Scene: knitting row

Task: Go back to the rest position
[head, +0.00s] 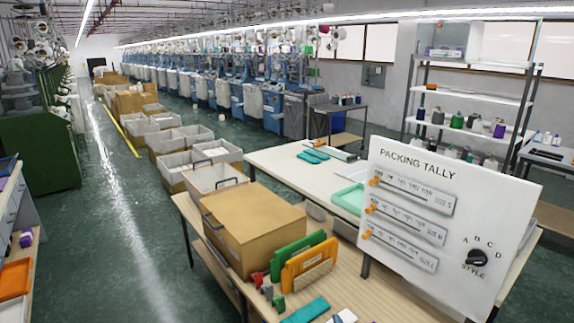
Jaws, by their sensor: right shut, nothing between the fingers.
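The packing tally board (440,215) stands upright at the right, with several labelled slider slots and a dark style knob (477,258) at its lower right. Of my right gripper, at most a small white and dark shape (342,316) shows at the bottom edge; it is apart from the board, with nothing seen held. The fingers are not clearly seen. My left gripper is out of view.
A brown carton (255,228) stands on the wooden table beside orange (308,268) and green upright holders. Small red and green pieces (268,287) and a teal folded piece (306,310) lie near the front. Grey bins (182,140) line a clear aisle (120,210) at left.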

